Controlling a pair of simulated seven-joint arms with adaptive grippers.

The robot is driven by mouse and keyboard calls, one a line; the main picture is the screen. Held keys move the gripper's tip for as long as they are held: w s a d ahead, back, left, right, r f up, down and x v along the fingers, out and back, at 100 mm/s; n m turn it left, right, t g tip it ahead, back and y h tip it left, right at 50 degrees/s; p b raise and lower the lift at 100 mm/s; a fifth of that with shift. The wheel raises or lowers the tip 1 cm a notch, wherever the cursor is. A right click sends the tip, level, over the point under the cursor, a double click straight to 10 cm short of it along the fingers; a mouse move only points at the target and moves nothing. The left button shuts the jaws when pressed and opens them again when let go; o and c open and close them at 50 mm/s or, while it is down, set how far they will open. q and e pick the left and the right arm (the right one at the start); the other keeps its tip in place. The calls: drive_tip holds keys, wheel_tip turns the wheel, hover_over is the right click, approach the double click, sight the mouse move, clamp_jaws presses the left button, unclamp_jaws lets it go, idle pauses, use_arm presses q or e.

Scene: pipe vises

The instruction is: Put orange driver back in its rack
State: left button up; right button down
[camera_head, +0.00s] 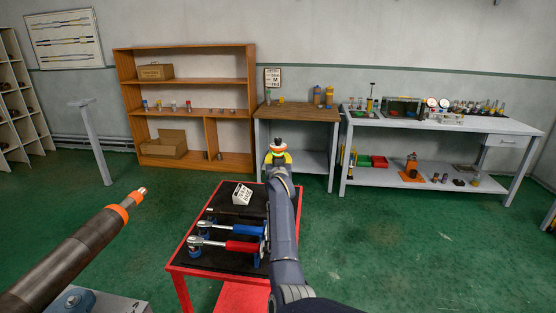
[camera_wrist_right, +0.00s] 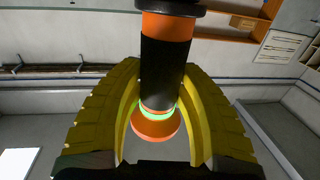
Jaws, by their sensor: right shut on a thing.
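My right gripper (camera_head: 279,157) is raised above the far side of a red table (camera_head: 186,268), its yellow fingers shut around the orange driver (camera_head: 278,148). In the right wrist view the driver (camera_wrist_right: 165,65) has a dark body with orange bands and a green ring, and stands between the yellow fingers (camera_wrist_right: 160,125). On the table's black top lie a blue-handled tool (camera_head: 232,229) and a red-handled tool (camera_head: 243,246), with a dark tool behind them. My right arm covers the table's right part. I cannot make out the driver's rack clearly. My left gripper is out of view.
A white block with lettering (camera_head: 242,194) stands at the table's back. A thick dark pipe with an orange collar (camera_head: 118,214) juts in at lower left. A wooden bench (camera_head: 297,114), wooden shelves (camera_head: 183,81) and a grey bench (camera_head: 430,123) stand behind.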

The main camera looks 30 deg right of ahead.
drive_tip(key=shift+f, duration=3.85)
idle(3.9)
